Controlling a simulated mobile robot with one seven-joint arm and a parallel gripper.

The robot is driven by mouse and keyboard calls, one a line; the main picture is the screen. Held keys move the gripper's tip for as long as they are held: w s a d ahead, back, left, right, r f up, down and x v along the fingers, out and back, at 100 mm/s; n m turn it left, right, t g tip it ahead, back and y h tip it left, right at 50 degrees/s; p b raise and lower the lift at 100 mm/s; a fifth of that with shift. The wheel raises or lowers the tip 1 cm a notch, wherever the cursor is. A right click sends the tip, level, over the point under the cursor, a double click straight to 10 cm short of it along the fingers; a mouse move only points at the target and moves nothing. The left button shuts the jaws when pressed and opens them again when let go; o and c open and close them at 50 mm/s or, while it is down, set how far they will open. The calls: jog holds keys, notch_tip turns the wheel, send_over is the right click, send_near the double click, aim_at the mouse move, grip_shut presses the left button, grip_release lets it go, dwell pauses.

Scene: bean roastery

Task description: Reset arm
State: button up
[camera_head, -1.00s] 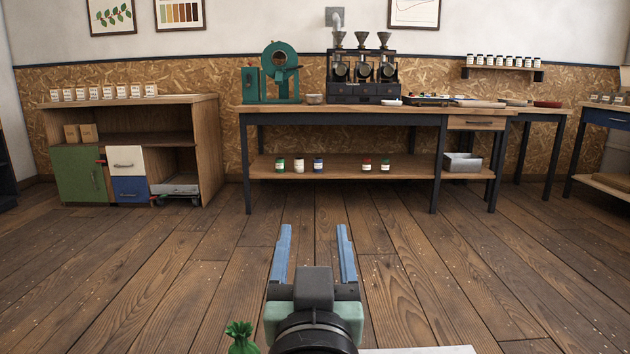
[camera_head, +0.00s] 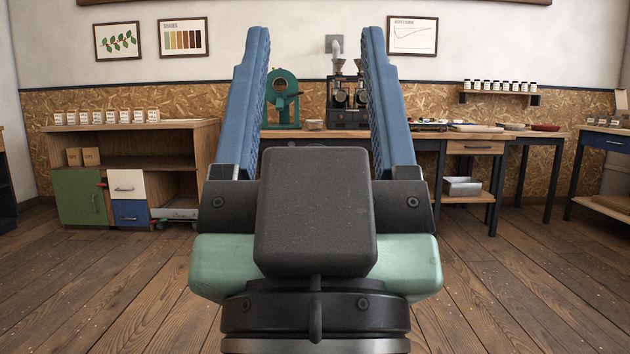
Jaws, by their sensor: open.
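My gripper (camera_head: 315,95) fills the middle of the head view, close to the camera. Its two blue fingers point up and away and stand wide apart. Nothing is between them; only the far bench and wall show through the gap. The gripper body hides the middle of the workbench and most of its lower shelf.
A workbench (camera_head: 430,142) with a green roaster (camera_head: 284,100) and a grinder machine (camera_head: 347,98) stands at the far wall. A wooden cabinet (camera_head: 208,150) stands at the left. A grey bin (camera_head: 462,186) is on the bench's lower shelf. The visible wooden floor (camera_head: 520,270) is clear.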

notch_tip(320, 180, up, 50)
jog(key=p, duration=4.8)
jog(key=shift+r+p, duration=0.2)
jog(key=shift+p, duration=0.2)
